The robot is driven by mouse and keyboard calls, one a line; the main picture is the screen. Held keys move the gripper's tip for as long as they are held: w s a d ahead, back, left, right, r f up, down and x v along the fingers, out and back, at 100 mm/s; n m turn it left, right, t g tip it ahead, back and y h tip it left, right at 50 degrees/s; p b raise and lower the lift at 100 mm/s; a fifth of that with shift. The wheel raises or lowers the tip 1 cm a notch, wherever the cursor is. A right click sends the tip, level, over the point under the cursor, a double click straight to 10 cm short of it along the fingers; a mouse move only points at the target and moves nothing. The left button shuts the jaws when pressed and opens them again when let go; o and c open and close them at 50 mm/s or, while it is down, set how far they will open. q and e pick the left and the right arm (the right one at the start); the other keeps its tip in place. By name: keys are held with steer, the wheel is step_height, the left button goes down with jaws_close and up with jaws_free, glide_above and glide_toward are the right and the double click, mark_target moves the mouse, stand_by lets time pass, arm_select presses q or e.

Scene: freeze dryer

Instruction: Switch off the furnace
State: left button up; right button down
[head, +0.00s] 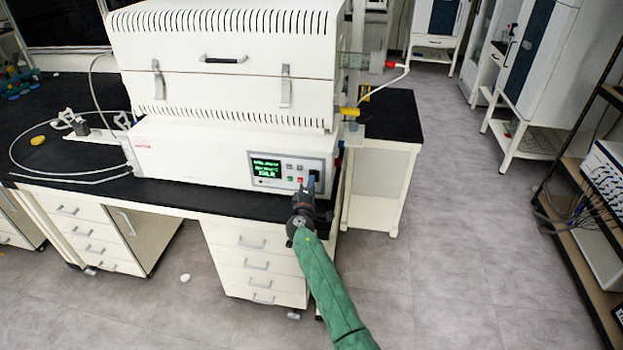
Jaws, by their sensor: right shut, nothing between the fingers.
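The furnace (190,158) is a large white box with a slatted, latched lid, standing on a black-topped bench. Its control panel (288,171) is at the lower right of its front, with a lit green display (267,170) and small buttons, one of them red. My right gripper (306,187) is at the right end of the panel, shut and empty. Its fingertips are at or just in front of the panel's right edge and hide that part. I cannot tell whether they touch it. My left gripper is not in view.
The black bench top (60,110) holds a thin looped tube and a yellow item (38,140) at left. White drawers (255,265) stand below. A small side table (390,118) is right of the furnace. Open grey floor (440,230) lies right, before a shelf rack (585,240).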

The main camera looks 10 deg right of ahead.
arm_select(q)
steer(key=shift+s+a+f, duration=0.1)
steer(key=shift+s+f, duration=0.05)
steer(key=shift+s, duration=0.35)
arm_select(e)
steer(key=shift+w+d, duration=0.15)
steer(key=shift+w, duration=0.2)
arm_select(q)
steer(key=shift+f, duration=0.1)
